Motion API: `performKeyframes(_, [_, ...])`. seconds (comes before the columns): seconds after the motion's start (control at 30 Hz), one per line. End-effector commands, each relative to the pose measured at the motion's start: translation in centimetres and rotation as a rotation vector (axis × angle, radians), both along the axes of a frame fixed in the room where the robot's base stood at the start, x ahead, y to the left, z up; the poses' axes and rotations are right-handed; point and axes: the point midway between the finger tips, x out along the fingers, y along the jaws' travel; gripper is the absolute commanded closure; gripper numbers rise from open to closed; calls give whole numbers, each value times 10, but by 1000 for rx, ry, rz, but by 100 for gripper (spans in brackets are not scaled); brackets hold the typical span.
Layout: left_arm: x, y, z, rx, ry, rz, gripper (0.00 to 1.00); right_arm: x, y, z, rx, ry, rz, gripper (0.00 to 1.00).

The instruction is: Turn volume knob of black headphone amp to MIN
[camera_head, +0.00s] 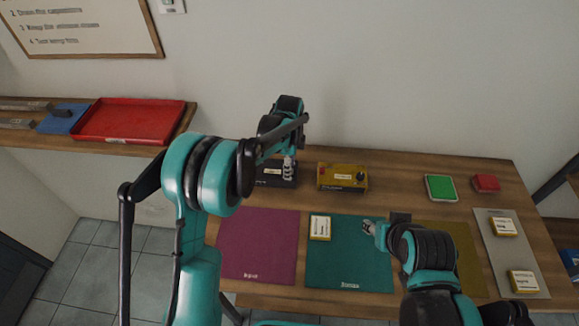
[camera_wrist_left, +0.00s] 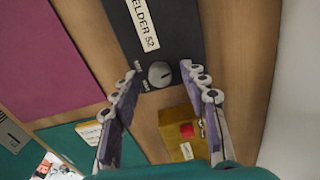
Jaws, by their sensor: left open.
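The black headphone amp (camera_head: 270,179) stands at the back left of the table, partly hidden behind my left gripper. In the left wrist view the black box (camera_wrist_left: 168,38) carries a white label reading "ELDER 52". Its round grey volume knob (camera_wrist_left: 159,74) has small white marks beside it, too small to read for sure. My left gripper (camera_head: 289,170) is open over the amp. In the left wrist view its two fingers (camera_wrist_left: 163,98) stand apart on either side of the knob, not visibly touching it. My right gripper (camera_head: 369,227) hovers over the teal mat; its opening is unclear.
A yellow box (camera_head: 342,177) with a red button stands right beside the amp. A magenta mat (camera_head: 257,245) and a teal mat (camera_head: 345,265) lie in front. A green pad (camera_head: 441,188) and red block (camera_head: 486,183) are at right. The wall is close behind.

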Motion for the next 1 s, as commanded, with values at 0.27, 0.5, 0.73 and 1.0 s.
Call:
performKeyframes(0.27, [0,0,0,0,0,0,100,0,0,0,0,0,0,60])
performKeyframes(0.5, [0,0,0,0,0,16,100,0,0,-1,0,0,0,60])
performKeyframes(0.73, [0,0,0,1,0,112,100,0,0,-4,0,0,0,60])
performKeyframes(1.0, [0,0,-1,2,0,335,100,0,0,-11,0,0,0,60])
